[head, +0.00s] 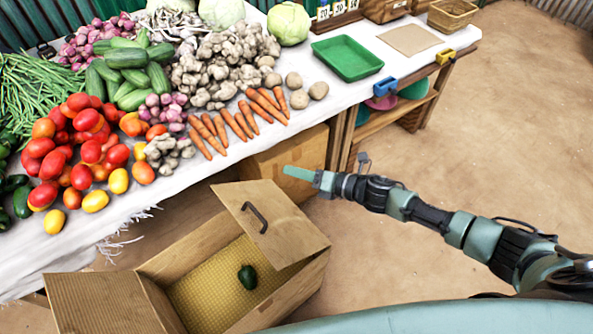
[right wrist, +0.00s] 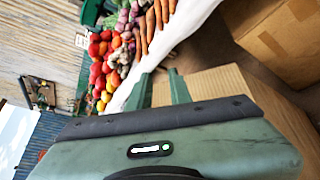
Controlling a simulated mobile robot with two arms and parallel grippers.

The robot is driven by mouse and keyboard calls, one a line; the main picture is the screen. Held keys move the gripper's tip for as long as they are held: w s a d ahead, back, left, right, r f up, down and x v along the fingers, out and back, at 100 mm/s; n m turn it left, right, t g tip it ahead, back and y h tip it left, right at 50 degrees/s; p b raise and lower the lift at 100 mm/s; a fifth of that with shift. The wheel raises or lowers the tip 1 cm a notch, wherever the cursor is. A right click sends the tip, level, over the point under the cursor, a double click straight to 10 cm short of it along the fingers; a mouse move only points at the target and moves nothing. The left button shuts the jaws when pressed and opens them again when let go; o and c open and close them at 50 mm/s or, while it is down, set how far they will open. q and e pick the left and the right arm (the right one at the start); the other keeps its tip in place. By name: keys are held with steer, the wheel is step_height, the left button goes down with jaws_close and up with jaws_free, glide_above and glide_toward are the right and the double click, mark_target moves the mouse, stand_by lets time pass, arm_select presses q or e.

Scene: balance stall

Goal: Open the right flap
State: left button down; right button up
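An open-topped cardboard box (head: 165,262) stands on the floor in front of the stall. Its left flap (head: 100,302) is folded outward. Its right flap (head: 283,232), with a dark handle (head: 255,216), slants over the right end of the opening. A dark green pepper (head: 247,277) lies on the box's yellowish bottom. My right gripper (head: 300,174) is above and beyond the right flap, apart from the handle. In the right wrist view its two fingers (right wrist: 163,88) stand apart with nothing between them. My left gripper is not in view.
The stall table (head: 340,95) with vegetables runs along the back, its white cloth hanging near the box. Another cardboard box (head: 290,155) stands under it, behind my right gripper. A green tray (head: 346,58) sits on the table. The floor to the right is clear.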

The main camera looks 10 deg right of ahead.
jaws_close()
stand_by(1.3)
